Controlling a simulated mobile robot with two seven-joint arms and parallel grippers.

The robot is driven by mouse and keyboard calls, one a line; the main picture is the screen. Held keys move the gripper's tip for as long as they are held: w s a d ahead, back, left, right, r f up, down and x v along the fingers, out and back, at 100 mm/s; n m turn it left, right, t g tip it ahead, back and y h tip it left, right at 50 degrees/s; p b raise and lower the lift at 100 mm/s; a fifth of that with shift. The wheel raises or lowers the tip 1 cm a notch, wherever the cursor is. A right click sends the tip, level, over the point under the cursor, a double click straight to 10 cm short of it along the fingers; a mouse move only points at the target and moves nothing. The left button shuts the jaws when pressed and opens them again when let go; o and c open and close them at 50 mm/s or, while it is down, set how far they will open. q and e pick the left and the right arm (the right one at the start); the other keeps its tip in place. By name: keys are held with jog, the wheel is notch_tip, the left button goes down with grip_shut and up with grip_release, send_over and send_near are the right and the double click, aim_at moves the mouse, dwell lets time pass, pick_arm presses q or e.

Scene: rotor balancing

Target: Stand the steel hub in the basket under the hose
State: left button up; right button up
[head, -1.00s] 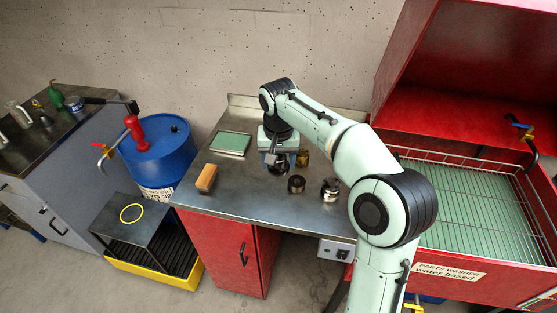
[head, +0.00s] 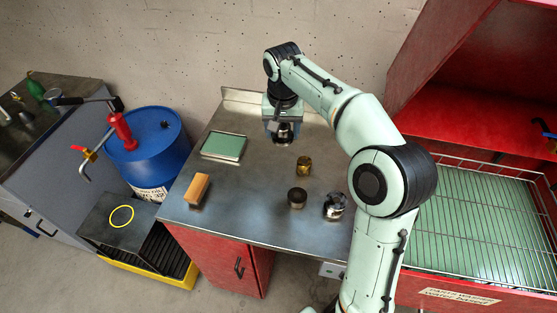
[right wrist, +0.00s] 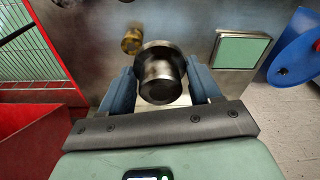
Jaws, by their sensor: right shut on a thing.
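My right gripper (head: 283,134) is shut on a flanged steel-coloured hub (right wrist: 160,78), which shows between the blue fingers in the right wrist view. In the head view the hub (head: 282,140) is partly hidden by the gripper, and it appears raised above the steel bench. The wire basket (head: 480,205) is at the right, in the red parts washer, over a green floor. The hose (head: 548,132), with a blue end, is at the right edge, only partly in view. My left gripper is not in view.
A brass part (head: 304,166), a dark round part (head: 297,198) and a shiny part (head: 335,205) stand on the bench (head: 245,215). A green-topped tray (head: 223,147) and an orange block (head: 197,190) are to the left. The washer's raised red lid (head: 460,75) stands behind the basket.

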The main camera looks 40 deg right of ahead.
jog(key=b, duration=0.2)
send_over(282, 182)
notch_tip(282, 182, down, 15)
jog(key=shift+s+a+r, duration=0.1)
jog(key=shift+f, duration=2.5)
pick_arm(q)
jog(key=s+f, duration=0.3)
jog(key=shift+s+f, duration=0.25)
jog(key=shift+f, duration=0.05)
jog(key=shift+b, duration=0.3)
pick_arm(e)
jog(key=shift+f, duration=0.15)
jog(key=o, duration=1.3)
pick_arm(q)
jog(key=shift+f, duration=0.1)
